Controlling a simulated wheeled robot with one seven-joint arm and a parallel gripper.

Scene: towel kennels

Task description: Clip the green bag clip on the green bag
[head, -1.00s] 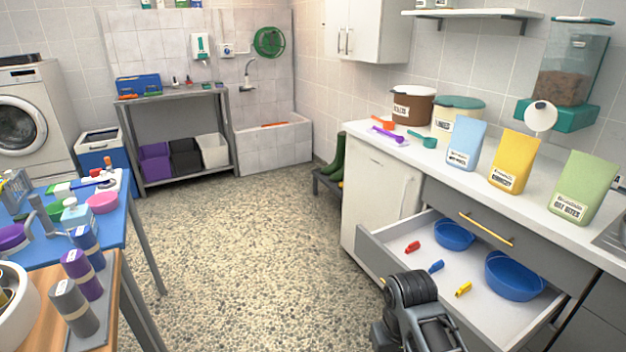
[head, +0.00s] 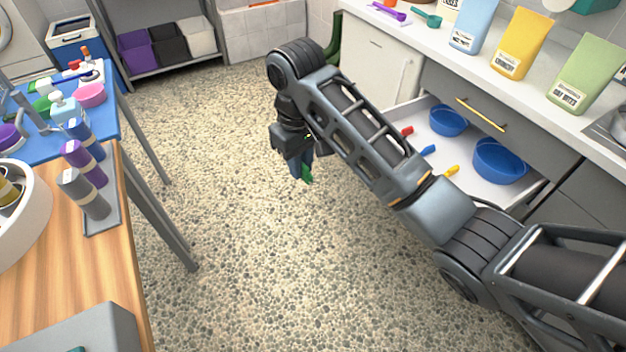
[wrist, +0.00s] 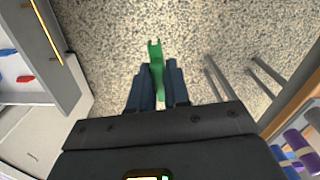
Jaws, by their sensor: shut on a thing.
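My gripper (head: 302,170) hangs over the open floor in the head view, left of the open drawer, pointing down. It is shut on the green bag clip (wrist: 156,68), which sticks out between the fingers in the wrist view. The clip's tip (head: 308,180) also shows below the fingers in the head view.
The open drawer (head: 487,187) holds red, blue and yellow clips and two blue bowls (head: 500,160). A yellow bag (head: 522,45) and a blue bag (head: 474,25) stand on the counter (head: 540,100). The floor between is clear.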

